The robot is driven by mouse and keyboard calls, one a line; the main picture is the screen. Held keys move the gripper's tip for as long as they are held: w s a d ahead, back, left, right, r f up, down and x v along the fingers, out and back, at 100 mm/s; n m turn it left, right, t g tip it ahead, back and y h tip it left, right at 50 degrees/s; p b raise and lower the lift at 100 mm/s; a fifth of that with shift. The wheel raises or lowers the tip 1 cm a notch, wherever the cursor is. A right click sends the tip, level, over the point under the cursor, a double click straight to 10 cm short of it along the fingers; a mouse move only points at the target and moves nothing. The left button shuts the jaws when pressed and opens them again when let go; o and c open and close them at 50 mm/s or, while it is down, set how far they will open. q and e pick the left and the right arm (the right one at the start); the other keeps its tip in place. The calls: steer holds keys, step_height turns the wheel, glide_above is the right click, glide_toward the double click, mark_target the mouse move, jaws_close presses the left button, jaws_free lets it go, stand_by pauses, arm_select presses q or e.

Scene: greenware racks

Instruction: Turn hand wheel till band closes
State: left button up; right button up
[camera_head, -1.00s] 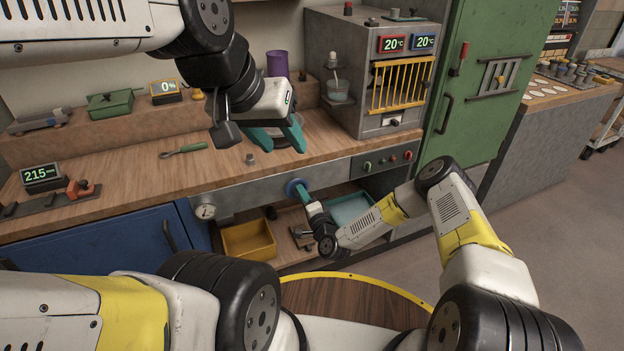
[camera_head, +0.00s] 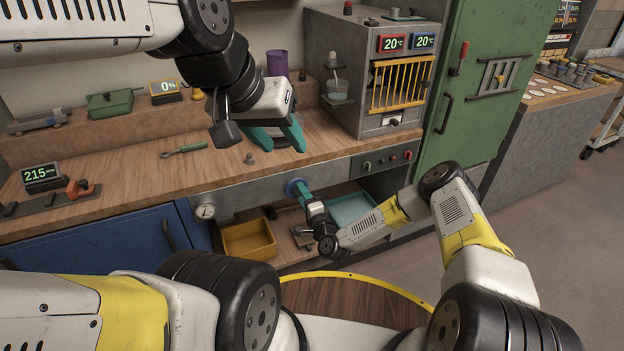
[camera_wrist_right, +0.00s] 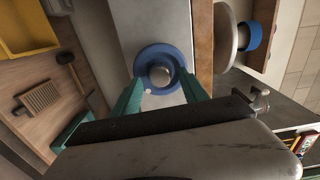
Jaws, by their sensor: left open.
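The blue hand wheel (camera_head: 294,187) is on the grey front panel under the bench top. In the right wrist view the wheel (camera_wrist_right: 162,52) faces me with a silver hub. My right gripper (camera_head: 301,192) is at the wheel. My left gripper (camera_head: 279,139) is open above the bench top, fingers pointing down and apart. A round thing behind its fingers is mostly hidden. I cannot make out the band or its gap.
A yellow bin (camera_head: 248,240) and a teal tray (camera_head: 351,208) sit on the shelf below the panel. A grey oven (camera_head: 384,75) stands on the bench (camera_head: 130,182) at right. A small grey knob (camera_head: 249,158) is near the bench edge.

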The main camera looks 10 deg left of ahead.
steer(key=v, duration=0.7)
steer(key=shift+s+d, duration=0.25)
steer(key=shift+s, duration=0.1)
